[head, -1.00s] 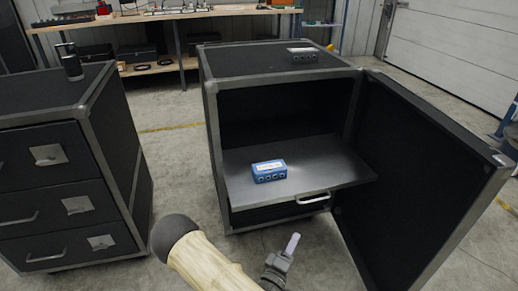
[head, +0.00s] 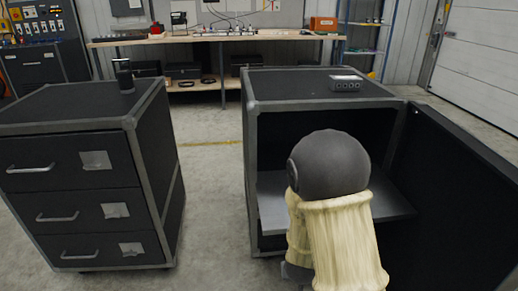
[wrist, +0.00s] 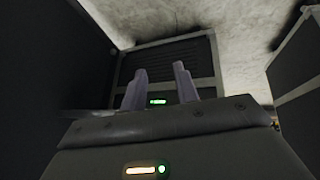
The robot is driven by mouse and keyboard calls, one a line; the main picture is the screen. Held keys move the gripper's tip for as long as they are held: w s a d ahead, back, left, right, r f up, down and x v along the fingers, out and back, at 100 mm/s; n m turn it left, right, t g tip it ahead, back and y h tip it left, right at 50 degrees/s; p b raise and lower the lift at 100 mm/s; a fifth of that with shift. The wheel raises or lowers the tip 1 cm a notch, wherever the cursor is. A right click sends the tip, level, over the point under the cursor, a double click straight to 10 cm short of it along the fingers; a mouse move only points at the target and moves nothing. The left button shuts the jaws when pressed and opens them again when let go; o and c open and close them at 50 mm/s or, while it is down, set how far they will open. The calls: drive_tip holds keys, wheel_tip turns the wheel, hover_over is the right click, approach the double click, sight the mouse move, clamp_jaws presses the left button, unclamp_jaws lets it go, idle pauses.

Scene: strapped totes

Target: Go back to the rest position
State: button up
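My gripper (wrist: 159,76) shows in the wrist view with its two pale fingers apart and nothing between them. In the head view my raised arm hides the gripper. The arm stands in front of the open black cabinet (head: 251,150) and covers part of its pull-out shelf (head: 272,210). The blue box seen on that shelf earlier is hidden now.
The cabinet's door (head: 450,190) stands open to the right. A small grey box (head: 345,84) sits on the cabinet top. A black drawer cabinet (head: 70,190) stands at left with a dark upright object (head: 125,80) on it. Floor is clear between the cabinets.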

drive_tip(key=s+d+r+g+y, duration=0.2)
drive_tip(key=s+d+r+g, duration=0.1)
drive_tip(key=s+r, duration=0.9)
wheel_tip(320, 180, up, 34)
drive_tip(key=w+p, duration=0.1)
drive_tip(key=p, duration=3.2)
drive_tip(key=shift+a+f+p, duration=0.15)
drive_tip(key=shift+a+p, duration=0.2)
